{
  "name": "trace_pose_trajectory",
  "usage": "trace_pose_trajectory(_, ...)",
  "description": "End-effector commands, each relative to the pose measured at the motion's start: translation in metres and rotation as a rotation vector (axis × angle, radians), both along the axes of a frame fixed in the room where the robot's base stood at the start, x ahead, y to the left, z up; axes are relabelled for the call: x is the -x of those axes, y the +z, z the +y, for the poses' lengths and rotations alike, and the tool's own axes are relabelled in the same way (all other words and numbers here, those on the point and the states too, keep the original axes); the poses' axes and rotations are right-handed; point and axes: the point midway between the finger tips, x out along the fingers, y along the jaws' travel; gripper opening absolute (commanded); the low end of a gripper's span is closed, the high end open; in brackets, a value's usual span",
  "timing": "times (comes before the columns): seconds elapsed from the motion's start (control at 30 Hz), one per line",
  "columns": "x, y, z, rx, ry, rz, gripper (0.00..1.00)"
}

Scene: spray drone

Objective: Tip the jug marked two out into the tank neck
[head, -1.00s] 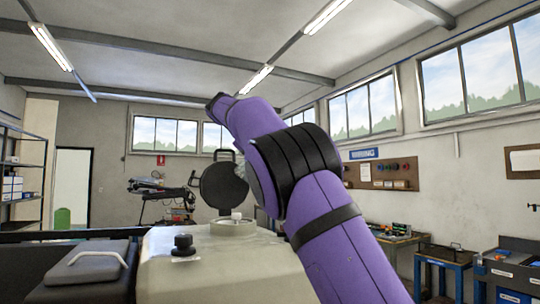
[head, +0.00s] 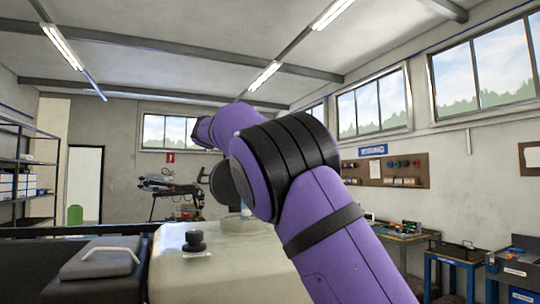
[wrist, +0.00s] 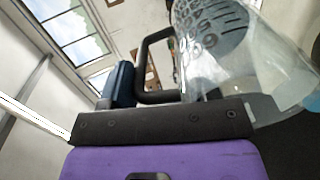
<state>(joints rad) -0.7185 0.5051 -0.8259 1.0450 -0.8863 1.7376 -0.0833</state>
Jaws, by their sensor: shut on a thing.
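My gripper (wrist: 150,97) is shut on the dark handle of a clear jug (wrist: 240,45) in the wrist view. The jug is tilted, with grey printed marks and pale blue liquid low at the right; I cannot read a number on it. In the head view my purple arm hides my gripper and most of the jug. The cream tank (head: 222,275) is at the bottom centre. Its neck (head: 234,226) is partly behind my arm, with the dark round lid (head: 221,182) standing open behind it. A small pale blue patch shows just above the neck; I cannot tell whether it is jug or liquid.
A black knob (head: 194,241) stands on the tank, left of the neck. A dark case with a grey handle (head: 110,250) lies to the left. Workbenches (head: 400,238) and a blue-legged table (head: 455,255) stand at the right. Shelves (head: 25,170) line the left wall.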

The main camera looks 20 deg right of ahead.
Motion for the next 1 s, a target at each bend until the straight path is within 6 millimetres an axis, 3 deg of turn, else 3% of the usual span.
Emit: trace_pose_trajectory(1.0,-0.003,-0.023,0.025,0.265,0.000,0.030,0.09)
